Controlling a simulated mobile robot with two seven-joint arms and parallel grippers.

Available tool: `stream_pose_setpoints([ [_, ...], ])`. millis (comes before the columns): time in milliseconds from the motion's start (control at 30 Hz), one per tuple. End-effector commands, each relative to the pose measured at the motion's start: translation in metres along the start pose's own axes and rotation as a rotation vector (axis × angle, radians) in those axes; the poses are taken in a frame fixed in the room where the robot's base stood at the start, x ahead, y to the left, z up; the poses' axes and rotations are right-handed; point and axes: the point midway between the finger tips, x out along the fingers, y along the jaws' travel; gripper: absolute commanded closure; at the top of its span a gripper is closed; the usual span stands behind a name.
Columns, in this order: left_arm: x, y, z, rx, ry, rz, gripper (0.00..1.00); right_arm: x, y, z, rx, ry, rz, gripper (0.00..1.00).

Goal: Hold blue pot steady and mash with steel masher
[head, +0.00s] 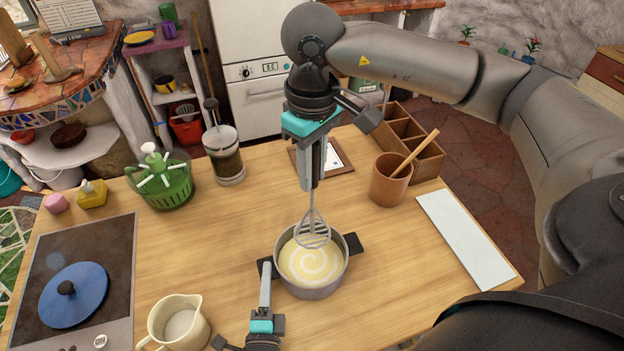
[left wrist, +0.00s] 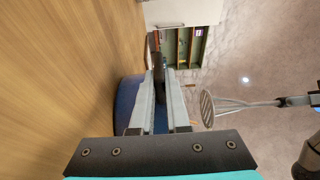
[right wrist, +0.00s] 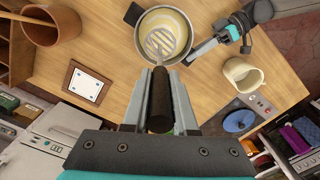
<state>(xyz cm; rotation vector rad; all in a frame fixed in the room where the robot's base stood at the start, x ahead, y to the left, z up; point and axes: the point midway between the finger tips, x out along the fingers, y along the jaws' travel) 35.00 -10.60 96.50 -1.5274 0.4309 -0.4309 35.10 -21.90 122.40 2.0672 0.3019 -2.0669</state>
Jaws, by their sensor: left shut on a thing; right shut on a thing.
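The pot (head: 314,293) stands on the wooden counter; its outside looks grey in the head view and blue in the left wrist view (left wrist: 128,98). It holds pale yellow mash (head: 298,264) with a lighter swirl. My left gripper (head: 265,272) is shut on the pot's left handle. My right gripper (head: 311,180) is shut on the dark handle (right wrist: 159,105) of the steel masher (head: 313,232). The masher hangs upright, its head over the pot. In the left wrist view the masher head (left wrist: 207,108) is clear above the rim, apart from the mash.
A cream jug (head: 180,324) stands left of the pot, near my left gripper. A blue lid (head: 75,291) lies on the hob at far left. Behind are a green basket (head: 161,187), a jar (head: 227,163) and a brown cup (head: 389,187) with a spoon. A white panel (head: 466,240) lies right.

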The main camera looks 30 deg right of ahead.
Motion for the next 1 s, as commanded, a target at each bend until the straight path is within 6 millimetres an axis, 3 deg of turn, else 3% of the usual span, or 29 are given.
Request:
stream_pose_setpoints([
  [67,0.0,0.001,0.0,0.0,0.0,0.002,1.0,0.0,0.0,0.0,0.0,0.001,0.0,1.0],
  [100,0.0,0.001,0.0,0.0,0.0,0.002,0.83,0.0,0.0,0.0,0.0,0.001,0.0,1.0],
  [400,0.0,0.0,0.0,0.0,0.0,0.001,0.51,0.0,0.0,0.0,0.0,0.001,0.0,1.0],
  [767,-0.005,0.001,0.0,0.0,0.0,0.001,0.51,0.0,0.0,0.0,0.0,0.001,0.0,1.0],
  [1000,-0.038,0.002,0.0,0.0,-0.001,0.004,0.51,0.0,0.0,0.0,0.0,0.001,0.0,1.0],
])
